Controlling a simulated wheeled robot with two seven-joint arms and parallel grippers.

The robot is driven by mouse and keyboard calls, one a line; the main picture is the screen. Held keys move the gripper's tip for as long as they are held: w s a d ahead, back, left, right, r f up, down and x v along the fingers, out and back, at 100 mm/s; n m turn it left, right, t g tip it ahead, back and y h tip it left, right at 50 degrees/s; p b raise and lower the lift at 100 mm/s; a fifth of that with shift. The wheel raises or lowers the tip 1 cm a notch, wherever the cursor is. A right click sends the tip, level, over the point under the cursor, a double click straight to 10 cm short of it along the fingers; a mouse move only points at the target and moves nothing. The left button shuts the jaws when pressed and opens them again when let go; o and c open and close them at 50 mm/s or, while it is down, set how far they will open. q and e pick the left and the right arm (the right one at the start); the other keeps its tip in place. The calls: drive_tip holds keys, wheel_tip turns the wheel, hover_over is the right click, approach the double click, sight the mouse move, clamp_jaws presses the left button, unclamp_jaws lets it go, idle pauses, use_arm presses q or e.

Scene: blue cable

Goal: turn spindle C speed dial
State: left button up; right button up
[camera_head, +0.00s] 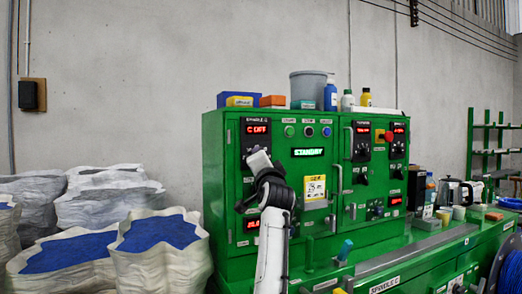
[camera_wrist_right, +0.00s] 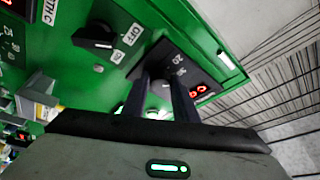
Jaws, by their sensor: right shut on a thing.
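The green control cabinet (camera_head: 325,245) carries the spindle C panel on its left door, with a red display reading "C OFF" (camera_head: 257,129). My right gripper (camera_head: 262,170) reaches up to this panel and hides the dial in the head view. In the right wrist view, my right gripper (camera_wrist_right: 162,85) has its two dark fingers on either side of a small dial (camera_wrist_right: 160,90), shut on it. Scale marks "20" and "30" show beside the dial. A black switch knob (camera_wrist_right: 93,37) near an "OFF" label sits to the left. My left gripper is out of view.
A second panel with its own dials (camera_head: 361,175) is to the right. A green bench (camera_head: 420,260) extends at lower right. White sacks with blue contents (camera_head: 155,250) stand at left. A grey bucket (camera_head: 309,87) and boxes sit on the cabinet top.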

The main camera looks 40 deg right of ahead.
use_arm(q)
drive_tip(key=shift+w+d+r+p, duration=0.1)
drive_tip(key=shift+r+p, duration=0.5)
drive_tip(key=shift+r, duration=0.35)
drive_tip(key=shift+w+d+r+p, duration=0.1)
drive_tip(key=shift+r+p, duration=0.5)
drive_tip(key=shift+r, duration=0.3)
use_arm(e)
drive_tip(key=shift+a+r+m+g+y, duration=0.15)
drive_tip(key=shift+m+g, duration=0.4)
drive_tip(key=shift+m, duration=1.05)
drive_tip(key=shift+d+f+m+g+y, duration=0.1)
drive_tip(key=shift+m+g, duration=0.4)
drive_tip(key=shift+m, duration=1.1)
drive_tip(key=shift+a+r+m+g+y, duration=0.15)
drive_tip(key=shift+m+g, duration=0.4)
drive_tip(key=shift+m, duration=1.05)
drive_tip(key=shift+d, duration=0.1)
drive_tip(key=o, duration=1.1)
drive_tip(key=shift+c, duration=0.2)
drive_tip(key=shift+r, duration=0.1)
